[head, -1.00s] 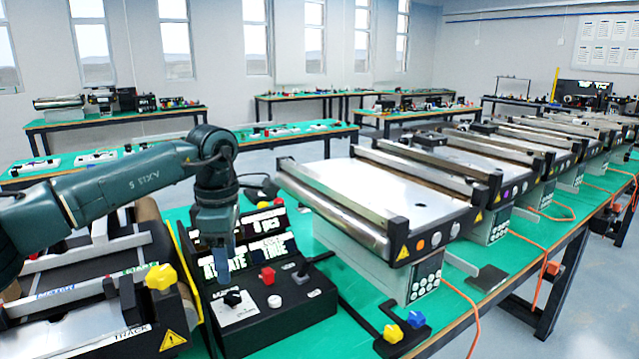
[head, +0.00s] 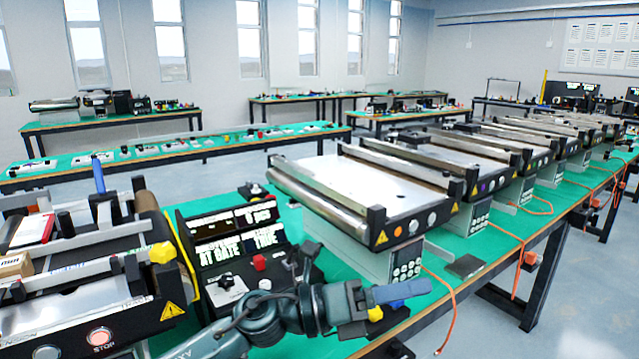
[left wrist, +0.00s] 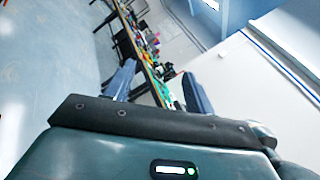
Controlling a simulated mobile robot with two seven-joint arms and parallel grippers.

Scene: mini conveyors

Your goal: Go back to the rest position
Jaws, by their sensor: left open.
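My left arm reaches in from the bottom of the head view, and its left gripper (head: 400,292) points right, low in front of the bench's near edge. In the left wrist view the two blue-grey fingers (left wrist: 158,88) stand well apart with nothing between them, so it is open and empty. That view looks across the room to a far bench and a wall. My right gripper is in neither view.
A black control box (head: 210,238) with lit displays stands just behind my left arm. A mini conveyor (head: 75,318) with a yellow knob is at the left. More conveyors (head: 390,190) line the green bench to the right. Orange cables (head: 453,318) hang at its edge.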

